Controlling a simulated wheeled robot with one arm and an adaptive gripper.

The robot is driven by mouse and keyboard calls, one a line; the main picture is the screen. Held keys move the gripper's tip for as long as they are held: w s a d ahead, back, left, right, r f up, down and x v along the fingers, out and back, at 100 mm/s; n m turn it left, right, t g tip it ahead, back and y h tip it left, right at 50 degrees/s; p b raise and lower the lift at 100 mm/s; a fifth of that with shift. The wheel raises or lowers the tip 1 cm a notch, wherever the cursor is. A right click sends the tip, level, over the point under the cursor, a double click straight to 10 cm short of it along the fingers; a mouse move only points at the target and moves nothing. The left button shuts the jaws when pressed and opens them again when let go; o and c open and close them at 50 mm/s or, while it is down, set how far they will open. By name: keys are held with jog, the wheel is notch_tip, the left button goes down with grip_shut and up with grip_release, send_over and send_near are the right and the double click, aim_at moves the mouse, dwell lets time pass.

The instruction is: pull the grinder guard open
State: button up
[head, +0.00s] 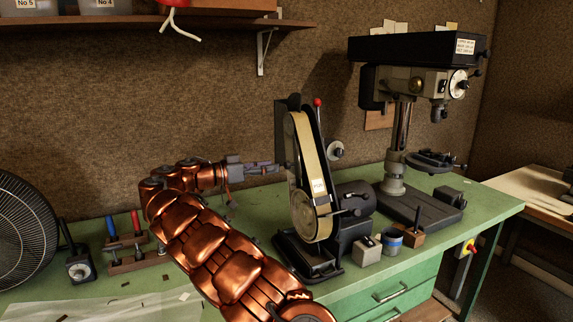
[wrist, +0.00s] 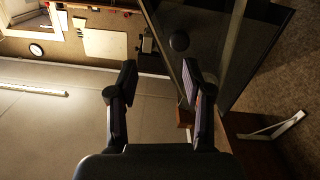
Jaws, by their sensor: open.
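The belt grinder (head: 309,185) stands on the green bench, with a tan upright belt and a black frame. A dark flat panel (head: 281,130) at its upper left looks like the guard; I cannot tell how far it is open. In the wrist view a dark panel (wrist: 207,40) with a round black knob (wrist: 179,41) fills the upper right. My gripper (head: 277,167) is left of the grinder, pointing at it. In the wrist view my gripper (wrist: 158,84) is open and empty. The knob appears beyond the fingertips, nearer the right finger. Contact with the panel is unclear.
A drill press (head: 396,150) stands right of the grinder. Small pots and blocks (head: 391,241) sit in front of it. A fan (head: 22,230) and a tool rack (head: 135,253) are at the left. A shelf (head: 130,20) hangs above. The bench left of my arm has some bare surface.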

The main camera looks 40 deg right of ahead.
aim_at(285, 165)
jog(key=shift+m+t+h, duration=0.3)
jog(key=shift+m, duration=0.6)
jog(key=d, duration=0.2)
jog(key=d+p, duration=0.1)
jog(key=d, duration=0.1)
jog(key=d+f+p, duration=0.1)
jog(key=d, duration=0.1)
jog(key=shift+w+d, duration=0.1)
jog(key=shift+p+x, duration=0.45)
jog(key=shift+x, duration=0.4)
jog(key=shift+f, duration=0.1)
grip_shut()
